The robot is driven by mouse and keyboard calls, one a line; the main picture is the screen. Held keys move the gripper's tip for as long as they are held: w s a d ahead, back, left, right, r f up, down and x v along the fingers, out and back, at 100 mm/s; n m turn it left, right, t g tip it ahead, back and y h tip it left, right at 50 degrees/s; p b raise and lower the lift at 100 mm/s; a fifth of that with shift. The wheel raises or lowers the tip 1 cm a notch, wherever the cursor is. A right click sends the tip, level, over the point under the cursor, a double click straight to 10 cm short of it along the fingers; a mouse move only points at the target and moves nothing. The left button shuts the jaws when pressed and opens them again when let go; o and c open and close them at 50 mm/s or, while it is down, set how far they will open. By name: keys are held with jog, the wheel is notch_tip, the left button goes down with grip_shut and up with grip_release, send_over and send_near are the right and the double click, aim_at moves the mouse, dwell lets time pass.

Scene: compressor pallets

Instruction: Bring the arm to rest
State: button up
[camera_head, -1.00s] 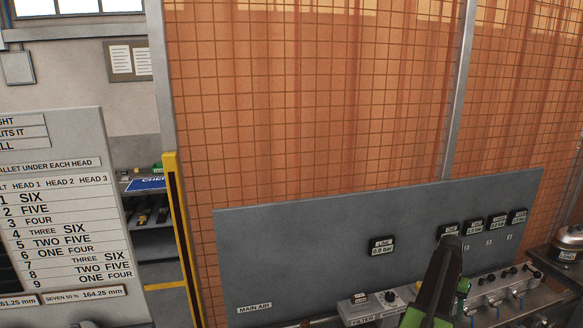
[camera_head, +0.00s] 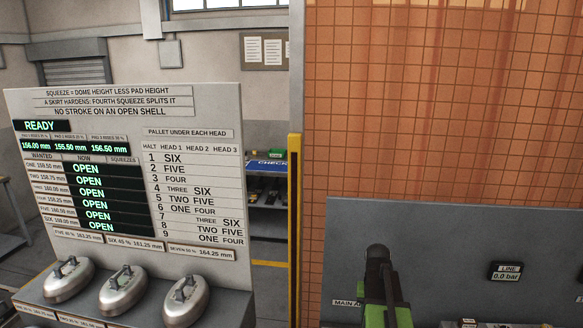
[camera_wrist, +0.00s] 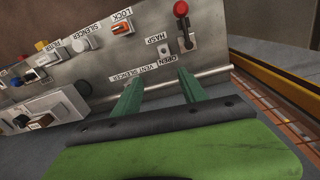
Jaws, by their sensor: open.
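My gripper (camera_wrist: 160,84) shows in the wrist view as two green fingers set apart, with nothing between them. The fingers point toward a grey panel (camera_wrist: 218,40). Whether they touch it I cannot tell. A red-knobbed lever (camera_wrist: 181,8) is on the panel beyond the right finger, near the labels HASP and OPEN. In the head view my green and black arm (camera_head: 385,290) stands up at the bottom, right of centre. It overlaps the grey gauge board (camera_head: 440,240), and its fingertips cannot be made out there.
A status board (camera_head: 120,110) reading READY, with several OPEN lines, stands at left. Domed metal shells (camera_head: 122,290) sit below it. A yellow post (camera_head: 295,220) and orange mesh screen (camera_head: 440,100) stand behind. The wrist view shows an orange switch (camera_wrist: 122,28) labelled LOCK.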

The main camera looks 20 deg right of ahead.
jog(key=w+a+f+n+b, duration=0.1)
jog(key=a+n, duration=0.5)
jog(key=a, duration=2.8)
jog(key=shift+w+f+n+t+y+b, duration=0.3)
jog(key=shift+w+f+n+b, duration=0.1)
jog(key=shift+f, duration=0.2)
